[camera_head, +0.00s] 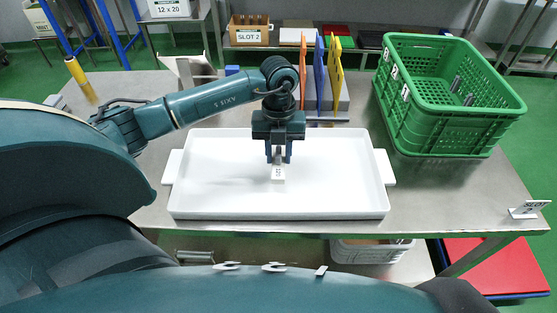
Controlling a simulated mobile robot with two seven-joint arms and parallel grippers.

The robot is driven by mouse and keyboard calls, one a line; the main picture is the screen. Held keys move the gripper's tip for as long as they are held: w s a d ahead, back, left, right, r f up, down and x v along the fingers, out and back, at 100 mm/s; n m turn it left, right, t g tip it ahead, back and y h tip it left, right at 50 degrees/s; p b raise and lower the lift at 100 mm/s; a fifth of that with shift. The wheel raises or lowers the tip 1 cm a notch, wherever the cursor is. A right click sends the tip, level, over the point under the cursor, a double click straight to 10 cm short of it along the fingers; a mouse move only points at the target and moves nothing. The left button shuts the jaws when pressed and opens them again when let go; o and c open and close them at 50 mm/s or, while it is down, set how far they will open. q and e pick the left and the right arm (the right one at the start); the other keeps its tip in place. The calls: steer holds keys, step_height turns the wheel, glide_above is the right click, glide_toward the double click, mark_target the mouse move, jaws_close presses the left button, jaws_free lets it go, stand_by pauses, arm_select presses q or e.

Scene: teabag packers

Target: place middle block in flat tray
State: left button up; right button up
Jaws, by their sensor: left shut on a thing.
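A flat white tray (215,205) with a low rim and side handles lies on the metal table. My left gripper (278,160) points down over the middle of the tray. It is shut on a small white block (278,173) with dark marks on its face. The block is upright, low over the tray floor; I cannot tell whether it touches it. My right gripper is not in view.
A green crate (440,143) with small items inside stands at the right of the table (445,195). Orange, blue and yellow upright panels (334,72) stand behind the tray. A small labelled stand (528,209) sits at the right edge.

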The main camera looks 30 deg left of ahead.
mark_target(278, 163)
arm_select(q)
step_height(278, 163, down, 3)
steer(key=shift+f, duration=0.15)
steer(key=o, duration=1)
steer(key=shift+f, duration=0.1)
steer(key=shift+r, duration=0.3)
steer(key=r, duration=0.7)
steer(key=w+r, duration=0.1)
steer(key=r, duration=0.3)
steer(key=shift+w+a+r, duration=0.1)
steer(key=shift+a+r, duration=0.2)
steer(key=shift+a, duration=0.05)
